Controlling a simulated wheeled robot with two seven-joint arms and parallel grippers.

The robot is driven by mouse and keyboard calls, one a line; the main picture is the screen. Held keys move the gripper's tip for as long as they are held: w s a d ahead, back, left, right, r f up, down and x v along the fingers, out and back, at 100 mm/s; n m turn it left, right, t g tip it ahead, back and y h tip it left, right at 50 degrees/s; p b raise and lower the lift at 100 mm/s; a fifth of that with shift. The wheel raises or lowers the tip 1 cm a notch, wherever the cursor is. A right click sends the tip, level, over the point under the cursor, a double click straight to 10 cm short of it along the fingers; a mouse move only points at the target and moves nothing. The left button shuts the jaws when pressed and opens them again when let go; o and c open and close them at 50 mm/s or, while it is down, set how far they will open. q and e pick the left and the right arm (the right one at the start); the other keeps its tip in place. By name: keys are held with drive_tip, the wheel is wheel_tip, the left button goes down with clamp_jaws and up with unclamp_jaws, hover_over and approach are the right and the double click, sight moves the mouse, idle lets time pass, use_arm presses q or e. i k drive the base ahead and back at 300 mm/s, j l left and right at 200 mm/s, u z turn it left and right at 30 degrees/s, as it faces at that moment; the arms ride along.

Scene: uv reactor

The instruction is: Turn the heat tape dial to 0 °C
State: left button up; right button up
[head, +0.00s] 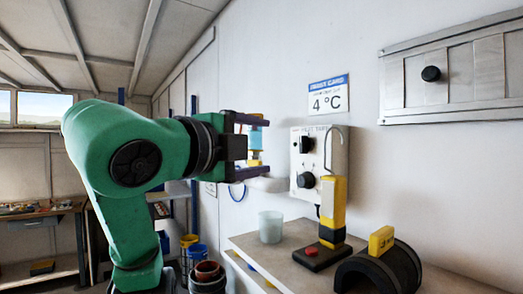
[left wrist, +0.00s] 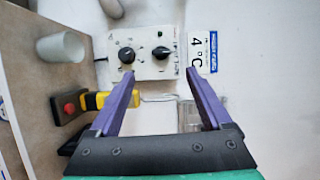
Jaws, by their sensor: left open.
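The white heat tape box (head: 322,142) is on the wall, with a black upper knob (head: 306,144) and a larger black lower dial (head: 305,180). The left wrist view shows the box turned sideways, the lower dial (left wrist: 127,55) to the left and the upper knob (left wrist: 161,52) to the right. The scale markings and pointer are too small to read. My left gripper (head: 268,145) is open, left of the box and apart from it. In the left wrist view its fingers (left wrist: 163,74) point toward the box, with nothing between them. My right gripper is not in view.
A wall card (head: 329,98) reads 4 °C. Below the box, a counter (head: 262,243) holds a translucent cup (head: 271,227), a yellow-and-black device with a red button (head: 312,252) and a black arched part (head: 400,272). A pale hook-shaped piece hangs over the box's right side.

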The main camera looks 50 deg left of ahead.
sight(306, 181)
drive_tip(key=k+l, duration=0.25)
drive_tip(key=k, duration=0.25)
drive_tip(key=k+l, duration=0.2)
drive_tip(key=k, duration=0.25)
drive_tip(key=k+l, duration=0.25)
drive_tip(key=k, duration=0.25)
